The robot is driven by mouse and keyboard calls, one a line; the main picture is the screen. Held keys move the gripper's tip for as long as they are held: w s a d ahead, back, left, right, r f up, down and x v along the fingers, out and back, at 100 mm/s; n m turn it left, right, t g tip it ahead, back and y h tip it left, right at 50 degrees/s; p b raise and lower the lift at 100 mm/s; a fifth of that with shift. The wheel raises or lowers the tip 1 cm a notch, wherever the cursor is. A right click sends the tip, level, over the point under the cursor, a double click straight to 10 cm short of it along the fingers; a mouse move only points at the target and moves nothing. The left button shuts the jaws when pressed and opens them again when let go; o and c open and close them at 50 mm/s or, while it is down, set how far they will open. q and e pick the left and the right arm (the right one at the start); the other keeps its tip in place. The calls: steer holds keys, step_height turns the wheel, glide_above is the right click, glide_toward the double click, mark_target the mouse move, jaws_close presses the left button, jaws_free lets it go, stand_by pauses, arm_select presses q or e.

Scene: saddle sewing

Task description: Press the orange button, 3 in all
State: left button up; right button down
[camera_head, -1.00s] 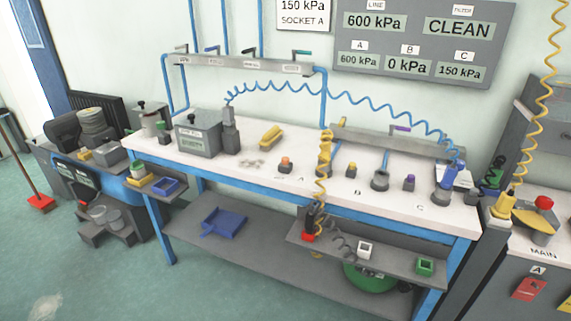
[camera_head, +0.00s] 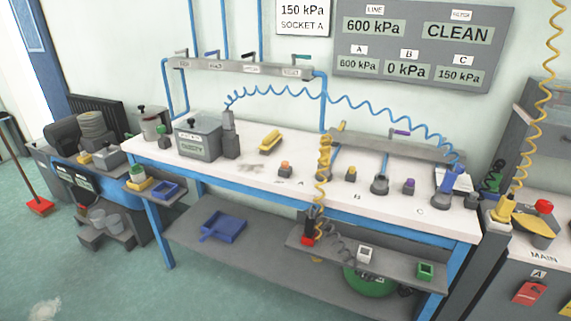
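A small orange button (camera_head: 285,168) stands on a dark base on the white workbench top, left of the letter A marking. A yellow button (camera_head: 351,173) and a purple button (camera_head: 409,186) stand on similar bases further right, near the B and C markings. Neither of my grippers shows in the head view. Nothing touches the orange button.
The workbench (camera_head: 240,171) also carries a grey box (camera_head: 197,140), a yellow tool (camera_head: 270,140) and sockets with coiled hoses. A wall panel (camera_head: 410,45) reads LINE 600, A 600, B 0, C 150 kPa. A blue dustpan (camera_head: 222,226) lies on the lower shelf.

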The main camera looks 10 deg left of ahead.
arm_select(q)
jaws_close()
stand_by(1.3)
